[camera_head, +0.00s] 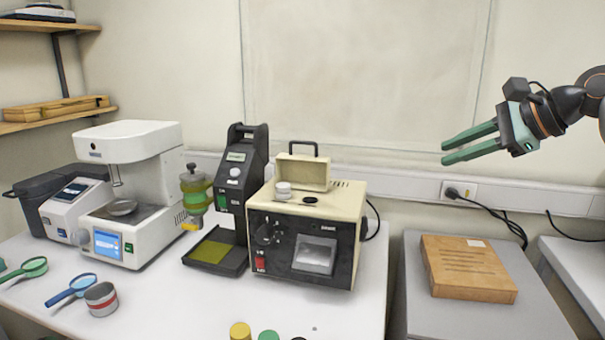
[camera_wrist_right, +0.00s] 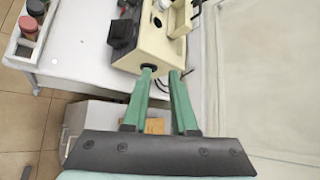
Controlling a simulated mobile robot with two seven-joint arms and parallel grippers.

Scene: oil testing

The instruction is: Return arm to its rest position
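My right gripper (camera_head: 444,153) is raised in the air at the upper right of the head view, in front of the wall. Its two green fingers point left and stand apart with nothing between them. In the right wrist view the gripper (camera_wrist_right: 161,74) also shows parted, empty fingers, with the beige tester and the table beyond the fingertips. It touches nothing. My left gripper is not in view.
A beige tester (camera_head: 345,192) stands on the white table (camera_head: 340,312), below and left of the right gripper. A black device (camera_head: 250,150) and a white instrument (camera_head: 160,165) stand further left.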

